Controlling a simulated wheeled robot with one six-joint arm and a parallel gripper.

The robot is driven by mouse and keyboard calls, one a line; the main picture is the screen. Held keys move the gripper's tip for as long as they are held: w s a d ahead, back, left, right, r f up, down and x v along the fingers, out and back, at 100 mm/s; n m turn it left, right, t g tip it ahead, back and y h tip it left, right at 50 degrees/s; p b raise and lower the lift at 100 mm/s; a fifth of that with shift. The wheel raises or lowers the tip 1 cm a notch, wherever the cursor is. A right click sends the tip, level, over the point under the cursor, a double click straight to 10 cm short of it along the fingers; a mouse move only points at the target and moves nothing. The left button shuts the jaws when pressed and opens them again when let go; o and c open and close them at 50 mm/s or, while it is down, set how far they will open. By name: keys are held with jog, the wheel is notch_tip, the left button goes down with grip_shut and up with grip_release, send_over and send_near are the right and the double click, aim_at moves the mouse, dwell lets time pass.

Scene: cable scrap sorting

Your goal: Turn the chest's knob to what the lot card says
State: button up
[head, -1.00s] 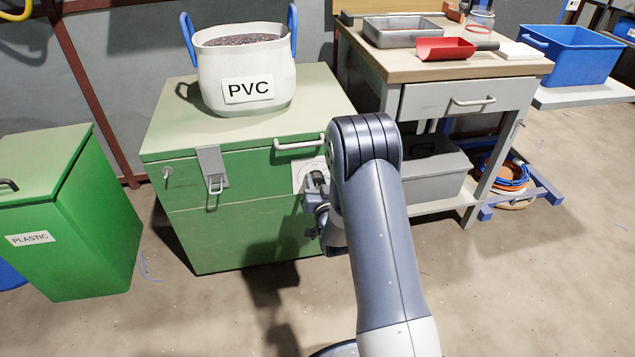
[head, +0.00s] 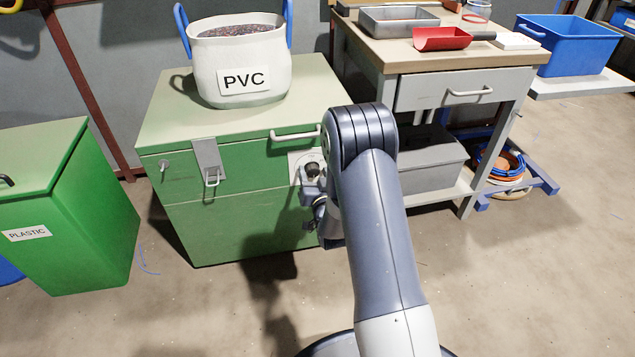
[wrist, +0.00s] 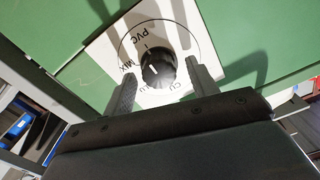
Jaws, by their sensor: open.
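The green chest (head: 240,225) has a white dial plate (head: 294,166) with a black knob (head: 312,170) on its front, beside my arm. In the wrist view the knob (wrist: 158,68) sits on the plate (wrist: 108,48), which reads MIX, PVC and CU; another label, ending in LU, is partly hidden. A white line on the knob shows, but I cannot tell surely which label it points to. My gripper (wrist: 160,76) is open, one finger on each side of the knob, with visible gaps. A white card (head: 516,41) lies on the workbench; no writing is legible.
A white PVC bag (head: 240,95) stands on the chest lid. A latch (head: 208,165) and handle (head: 295,135) are on the chest's front. A green PLASTIC bin (head: 90,215) stands left; the workbench (head: 400,55) with a red scoop (head: 440,39) stands right.

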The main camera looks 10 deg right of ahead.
jog(key=s+p, duration=0.2)
jog(key=s, duration=0.8)
jog(key=shift+s, duration=0.25)
jog(key=w+b, duration=0.2)
jog(key=w, duration=0.9)
jog(key=shift+s, duration=0.15)
